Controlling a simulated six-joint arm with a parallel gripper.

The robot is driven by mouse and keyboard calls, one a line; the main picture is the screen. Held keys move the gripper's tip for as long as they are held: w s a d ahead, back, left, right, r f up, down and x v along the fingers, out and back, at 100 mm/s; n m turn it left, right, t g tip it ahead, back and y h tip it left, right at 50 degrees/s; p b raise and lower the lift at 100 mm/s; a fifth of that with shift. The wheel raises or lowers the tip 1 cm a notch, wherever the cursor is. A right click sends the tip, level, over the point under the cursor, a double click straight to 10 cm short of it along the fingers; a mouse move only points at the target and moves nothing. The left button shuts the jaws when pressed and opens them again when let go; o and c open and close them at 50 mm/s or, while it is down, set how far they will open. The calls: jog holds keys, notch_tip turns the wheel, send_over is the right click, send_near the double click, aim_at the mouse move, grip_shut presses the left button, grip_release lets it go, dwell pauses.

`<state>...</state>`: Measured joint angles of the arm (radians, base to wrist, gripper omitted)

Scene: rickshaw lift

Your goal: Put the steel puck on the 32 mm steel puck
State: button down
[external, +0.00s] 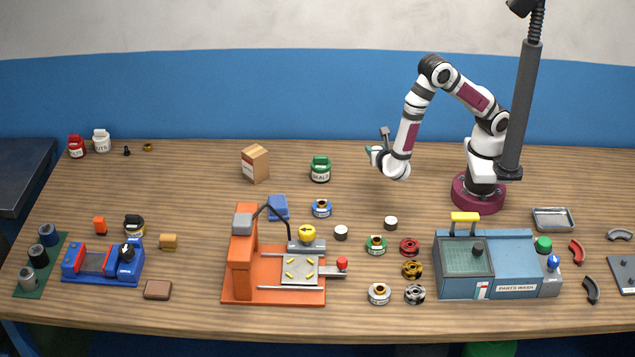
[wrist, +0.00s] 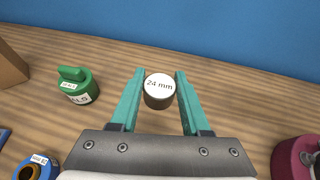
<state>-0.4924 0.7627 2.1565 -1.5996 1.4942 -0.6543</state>
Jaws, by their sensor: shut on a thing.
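My gripper (external: 372,151) is up above the back part of the bench in the external view. In the wrist view its teal fingers (wrist: 160,80) are shut on a dark round puck (wrist: 158,100) with a white top marked "24 mm". In the external view I cannot make out the held puck. Two short dark pucks with white tops stand on the bench, one puck (external: 341,233) right of the orange press and another puck (external: 391,224) further right. Their size marks are too small to read, so I cannot tell which is 32 mm.
The orange press (external: 240,275) and the blue parts washer (external: 465,285) flank several ring-like parts, among them a red one (external: 409,247). A green jar (external: 320,170) and a cardboard box (external: 255,163) stand behind. The bench below my gripper is clear.

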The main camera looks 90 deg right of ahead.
jog(key=s+a+r+n+t+y, duration=0.2)
jog(key=s+a+n+t, duration=0.3)
jog(key=a, duration=0.3)
send_over(391, 220)
jog(key=f, duration=0.5)
jog(key=shift+d+f, duration=0.2)
jog(key=shift+f, duration=0.2)
jog(key=shift+m, duration=0.3)
jog(key=shift+a+f, duration=0.2)
jog(key=shift+f, duration=1.95)
jog(key=shift+f, duration=0.1)
jog(key=shift+c, duration=1.8)
grip_release()
